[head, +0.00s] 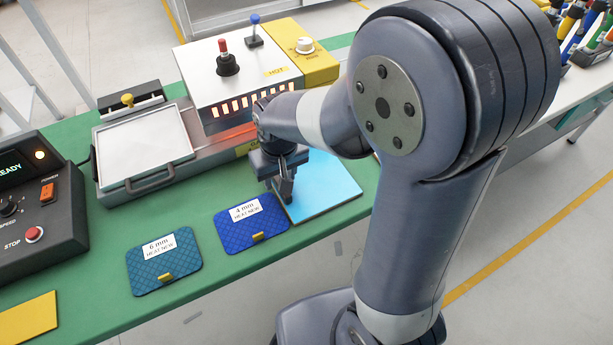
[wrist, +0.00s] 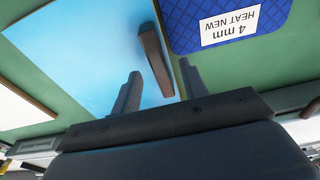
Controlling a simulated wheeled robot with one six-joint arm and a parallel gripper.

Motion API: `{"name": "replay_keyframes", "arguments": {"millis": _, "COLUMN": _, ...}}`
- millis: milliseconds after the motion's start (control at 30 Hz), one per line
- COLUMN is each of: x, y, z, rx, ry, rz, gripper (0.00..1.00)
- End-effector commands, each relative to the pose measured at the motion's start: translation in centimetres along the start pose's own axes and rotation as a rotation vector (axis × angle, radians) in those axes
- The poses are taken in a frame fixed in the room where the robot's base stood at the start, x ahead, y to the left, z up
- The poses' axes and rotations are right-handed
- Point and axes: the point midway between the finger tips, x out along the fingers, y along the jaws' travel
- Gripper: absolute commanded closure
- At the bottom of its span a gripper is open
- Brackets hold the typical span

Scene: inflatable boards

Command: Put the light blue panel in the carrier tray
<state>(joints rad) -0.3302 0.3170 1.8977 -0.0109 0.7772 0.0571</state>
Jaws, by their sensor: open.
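The light blue panel (head: 328,188) lies flat on the green bench top, right of the 4 mm pad. In the wrist view the panel (wrist: 85,55) fills the upper left, with a dark upright grip (wrist: 154,60) near its edge by the pad. My gripper (head: 286,192) is over the panel's left part. Its fingers (wrist: 158,88) are open, one on each side of the grip's line; I cannot tell whether they touch it. The carrier tray (head: 145,146), pale and shallow with a dark front handle, is empty on a rail at the left.
A heater box (head: 240,75) with glowing slots stands behind my gripper, at the rail's right end. A blue 4 mm pad (head: 252,223) and a teal 6 mm pad (head: 164,262) lie along the front edge. A control console (head: 38,205) stands at far left.

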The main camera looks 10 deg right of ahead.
Motion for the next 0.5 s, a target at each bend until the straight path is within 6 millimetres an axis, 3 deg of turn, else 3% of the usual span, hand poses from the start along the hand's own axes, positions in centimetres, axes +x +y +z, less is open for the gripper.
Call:
{"name": "replay_keyframes", "arguments": {"millis": 167, "x": 1.8, "y": 0.0, "z": 0.1, "rx": 0.0, "ry": -0.002, "rz": 0.0, "gripper": 0.58}}
{"name": "replay_keyframes", "arguments": {"millis": 433, "x": 2.0, "y": 0.0, "z": 0.0, "rx": 0.001, "ry": 0.001, "rz": 0.0, "gripper": 0.58}}
{"name": "replay_keyframes", "arguments": {"millis": 500, "x": 2.0, "y": 0.0, "z": 0.0, "rx": 0.001, "ry": 0.001, "rz": 0.0, "gripper": 0.64}}
